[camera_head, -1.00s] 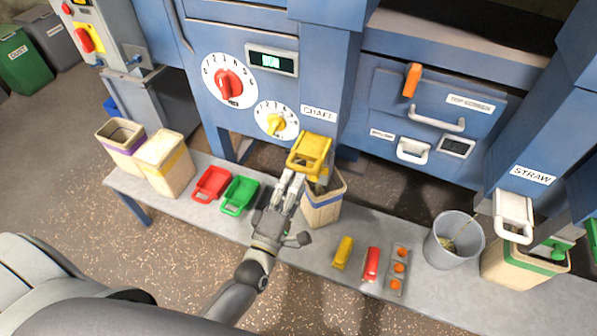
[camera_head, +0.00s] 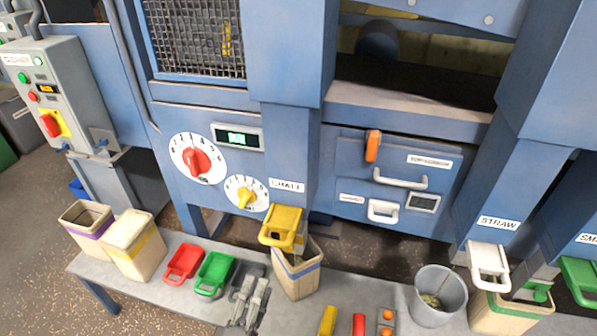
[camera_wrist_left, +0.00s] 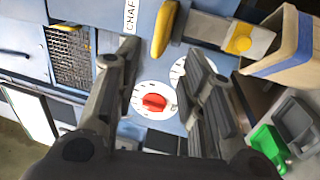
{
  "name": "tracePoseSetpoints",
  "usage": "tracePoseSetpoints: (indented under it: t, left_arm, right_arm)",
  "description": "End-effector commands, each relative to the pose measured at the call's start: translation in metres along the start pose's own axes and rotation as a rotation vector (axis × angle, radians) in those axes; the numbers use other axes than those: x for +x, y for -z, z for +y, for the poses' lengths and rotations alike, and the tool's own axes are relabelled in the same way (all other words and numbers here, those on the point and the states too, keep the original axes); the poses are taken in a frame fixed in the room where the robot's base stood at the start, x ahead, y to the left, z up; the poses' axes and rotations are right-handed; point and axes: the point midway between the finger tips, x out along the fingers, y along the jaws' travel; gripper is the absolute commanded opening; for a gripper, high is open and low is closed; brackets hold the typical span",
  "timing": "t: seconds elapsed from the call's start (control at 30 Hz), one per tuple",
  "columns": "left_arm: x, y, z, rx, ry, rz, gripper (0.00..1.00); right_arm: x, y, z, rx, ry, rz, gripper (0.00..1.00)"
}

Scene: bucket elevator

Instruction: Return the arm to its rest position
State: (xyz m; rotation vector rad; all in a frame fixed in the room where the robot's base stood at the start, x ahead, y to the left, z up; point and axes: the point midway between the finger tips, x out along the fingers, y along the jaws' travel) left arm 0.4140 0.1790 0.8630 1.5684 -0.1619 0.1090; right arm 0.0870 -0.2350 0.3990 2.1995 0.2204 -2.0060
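My left gripper (camera_head: 256,288) is low in the head view, over the bench, in front of the chaff spout and apart from it. Its two fingers are spread with nothing between them, as the left wrist view (camera_wrist_left: 162,55) also shows. The yellow chaff handle (camera_head: 281,226) is up and to the right of the fingertips, above a bin with a blue band (camera_head: 298,278). In the left wrist view, the yellow handle (camera_wrist_left: 163,28) shows beyond the fingers. My left forearm is out of the head view. My right gripper is not in view.
The bench (camera_head: 180,297) carries two banded bins at left, a red scoop (camera_head: 184,263), a green scoop (camera_head: 214,272) and a dark grey tray. A grey bucket (camera_head: 437,297) and a green-banded bin (camera_head: 505,313) stand at right. The blue machine (camera_head: 330,185) rises behind.

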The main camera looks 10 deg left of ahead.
Motion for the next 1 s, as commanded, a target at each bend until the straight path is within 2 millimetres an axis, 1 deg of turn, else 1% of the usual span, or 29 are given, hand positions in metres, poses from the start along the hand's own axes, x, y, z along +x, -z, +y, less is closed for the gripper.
tracePoseSetpoints:
  t: [0.07, 0.13, 0.17, 0.23, 0.27, 0.3, 0.37, 0.4, 0.47, 0.5, 0.57, 0.6, 0.67, 0.7, 0.77, 0.8, 0.83, 0.87, 0.9, 1.0]
  left_arm:
    - [0.0, 0.0, -0.001, 0.003, 0.003, -0.001, 0.37]
    - [-0.001, -0.001, -0.01, 0.026, 0.024, -0.008, 0.37]
    - [-0.003, -0.002, -0.017, 0.045, 0.041, -0.014, 0.37]
    - [-0.009, -0.005, -0.045, 0.119, 0.107, -0.041, 0.37]
    - [-0.013, -0.007, -0.061, 0.162, 0.145, -0.058, 0.37]
    - [-0.02, -0.009, -0.085, 0.229, 0.203, -0.086, 0.37]
    - [-0.035, -0.012, -0.126, 0.344, 0.301, -0.141, 0.37]
    - [-0.048, -0.013, -0.155, 0.424, 0.371, -0.186, 0.37]
    - [-0.07, -0.013, -0.195, 0.541, 0.472, -0.261, 0.37]
    - [-0.087, -0.013, -0.221, 0.617, 0.537, -0.316, 0.37]
    - [-0.115, -0.01, -0.257, 0.727, 0.632, -0.407, 0.37]
    - [-0.137, -0.008, -0.28, 0.795, 0.695, -0.473, 0.37]
    - [-0.171, -0.003, -0.311, 0.896, 0.784, -0.581, 0.37]
    - [-0.195, 0.001, -0.329, 0.958, 0.842, -0.66, 0.37]
    - [-0.233, 0.007, -0.353, 1.044, 0.921, -0.784, 0.37]
    - [-0.259, 0.012, -0.366, 1.095, 0.969, -0.87, 0.37]
    - [-0.277, 0.015, -0.374, 1.128, 1.001, -0.934, 0.37]
    - [-0.295, 0.019, -0.381, 1.159, 1.03, -0.996, 0.37]
    - [-0.317, 0.023, -0.388, 1.192, 1.064, -1.075, 0.37]
    - [-0.363, 0.033, -0.398, 1.252, 1.125, -1.245, 0.37]
  right_arm:
    - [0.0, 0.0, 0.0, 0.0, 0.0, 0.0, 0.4]
    - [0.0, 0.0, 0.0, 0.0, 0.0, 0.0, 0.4]
    - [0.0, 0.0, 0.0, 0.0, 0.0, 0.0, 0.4]
    - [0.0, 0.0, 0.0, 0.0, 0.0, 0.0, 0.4]
    - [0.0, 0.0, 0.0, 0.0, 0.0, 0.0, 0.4]
    - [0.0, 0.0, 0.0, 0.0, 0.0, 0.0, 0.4]
    - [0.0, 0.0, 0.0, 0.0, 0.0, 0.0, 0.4]
    - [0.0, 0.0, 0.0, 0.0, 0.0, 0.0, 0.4]
    - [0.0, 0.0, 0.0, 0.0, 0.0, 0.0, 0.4]
    - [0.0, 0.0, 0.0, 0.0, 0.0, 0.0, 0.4]
    - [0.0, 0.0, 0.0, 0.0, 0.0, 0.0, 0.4]
    - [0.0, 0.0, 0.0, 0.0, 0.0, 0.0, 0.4]
    - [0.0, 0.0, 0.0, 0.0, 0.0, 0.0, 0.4]
    - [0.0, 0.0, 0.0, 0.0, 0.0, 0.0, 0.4]
    - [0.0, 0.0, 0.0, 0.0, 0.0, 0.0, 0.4]
    - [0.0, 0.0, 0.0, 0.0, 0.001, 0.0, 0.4]
    - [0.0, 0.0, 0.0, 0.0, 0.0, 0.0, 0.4]
    - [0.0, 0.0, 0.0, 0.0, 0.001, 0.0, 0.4]
    - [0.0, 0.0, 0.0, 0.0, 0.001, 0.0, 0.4]
    - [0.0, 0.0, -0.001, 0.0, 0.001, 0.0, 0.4]
